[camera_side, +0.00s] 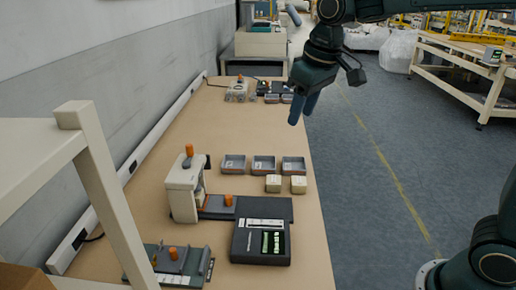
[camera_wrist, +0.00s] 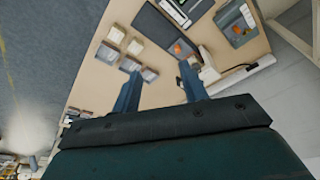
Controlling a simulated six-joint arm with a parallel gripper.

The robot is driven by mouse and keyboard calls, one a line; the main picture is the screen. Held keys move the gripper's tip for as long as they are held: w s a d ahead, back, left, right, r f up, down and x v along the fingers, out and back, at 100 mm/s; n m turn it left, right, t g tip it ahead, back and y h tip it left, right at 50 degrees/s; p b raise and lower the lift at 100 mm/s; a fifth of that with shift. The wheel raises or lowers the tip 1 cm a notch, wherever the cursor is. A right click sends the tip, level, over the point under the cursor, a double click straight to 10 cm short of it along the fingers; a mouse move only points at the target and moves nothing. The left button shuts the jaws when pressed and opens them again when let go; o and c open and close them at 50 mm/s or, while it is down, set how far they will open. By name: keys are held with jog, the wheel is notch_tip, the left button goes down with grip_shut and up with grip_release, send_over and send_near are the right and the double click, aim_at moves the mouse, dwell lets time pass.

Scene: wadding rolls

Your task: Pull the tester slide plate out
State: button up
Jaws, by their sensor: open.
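The tester (camera_side: 181,200) is a cream C-shaped press with an orange knob on top, standing on the left of the bench. The tester slide plate (camera_side: 215,207) is a grey plate at its right side, with an upright orange knob (camera_side: 228,199) on it. In the wrist view the orange knob (camera_wrist: 178,49) shows just beyond the fingers, near the cream tester (camera_wrist: 207,58). How far the plate sits inside the tester is hidden. My gripper (camera_side: 303,108) is open and empty, high above the bench's right edge, well apart from the tester. Its two fingers (camera_wrist: 158,82) are spread in the wrist view.
A dark mat (camera_side: 275,208) lies right of the slide plate. A black case (camera_side: 240,249) is in front, and a grey fixture (camera_side: 170,265) with orange knobs is front left. Several grey trays (camera_side: 263,164) and two cream blocks (camera_side: 273,183) stand behind. A shelf post (camera_side: 110,190) rises at left.

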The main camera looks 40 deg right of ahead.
jog(key=w+a+f+g, duration=0.1)
jog(key=w+a+f, duration=0.15)
jog(key=w, duration=0.25)
jog(key=w+a+f, duration=0.1)
jog(key=w+f, duration=0.3)
jog(key=w, duration=0.2)
jog(key=n+g, duration=0.2)
send_over(228, 196)
notch_tip(228, 196, down, 12)
jog(key=shift+f, duration=0.15)
notch_tip(228, 196, down, 14)
jog(key=shift+r, duration=0.25)
grip_shut()
